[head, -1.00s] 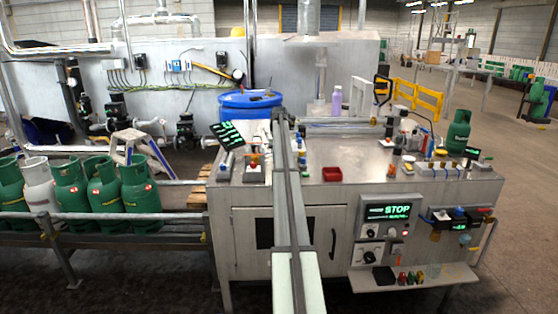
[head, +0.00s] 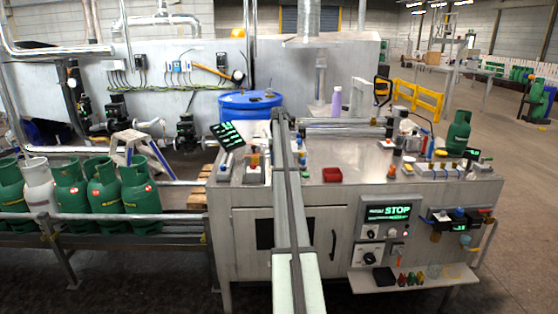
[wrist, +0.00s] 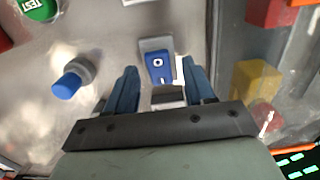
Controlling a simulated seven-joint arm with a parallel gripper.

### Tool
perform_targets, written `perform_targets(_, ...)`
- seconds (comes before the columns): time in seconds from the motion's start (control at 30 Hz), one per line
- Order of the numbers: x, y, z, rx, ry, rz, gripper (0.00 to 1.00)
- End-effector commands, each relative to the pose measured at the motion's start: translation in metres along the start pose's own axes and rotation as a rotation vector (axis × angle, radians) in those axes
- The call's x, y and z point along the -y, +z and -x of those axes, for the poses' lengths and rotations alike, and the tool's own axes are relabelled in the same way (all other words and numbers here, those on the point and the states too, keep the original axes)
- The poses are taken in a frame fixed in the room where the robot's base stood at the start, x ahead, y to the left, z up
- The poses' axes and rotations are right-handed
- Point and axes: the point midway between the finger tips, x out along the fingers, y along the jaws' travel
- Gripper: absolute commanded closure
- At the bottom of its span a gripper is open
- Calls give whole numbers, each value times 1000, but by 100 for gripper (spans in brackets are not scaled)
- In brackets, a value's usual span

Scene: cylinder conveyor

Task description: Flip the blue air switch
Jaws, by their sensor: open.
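A blue rocker switch (wrist: 158,68) with a white ring mark and a short line mark sits in a grey housing on the metal panel, in the wrist view. My gripper (wrist: 162,85) is open, with one dark blue finger to the left of the switch and one to the right. The fingers look apart from it, and nothing is held between them. I cannot make out the gripper or this switch clearly in the head view.
A blue knob (wrist: 66,86) stands left of the gripper, and a green TEST button (wrist: 38,8) is at the top left. Red and yellow blocks are at the right.

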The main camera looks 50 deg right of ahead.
Motion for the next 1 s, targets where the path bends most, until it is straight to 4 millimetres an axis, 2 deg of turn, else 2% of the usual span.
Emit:
perform_targets(0.23,0,-1,18,-1,0,0,47)
perform_targets(0.7,0,-1,106,-1,0,0,47)
perform_targets(1.0,0,0,135,0,0,0,47)
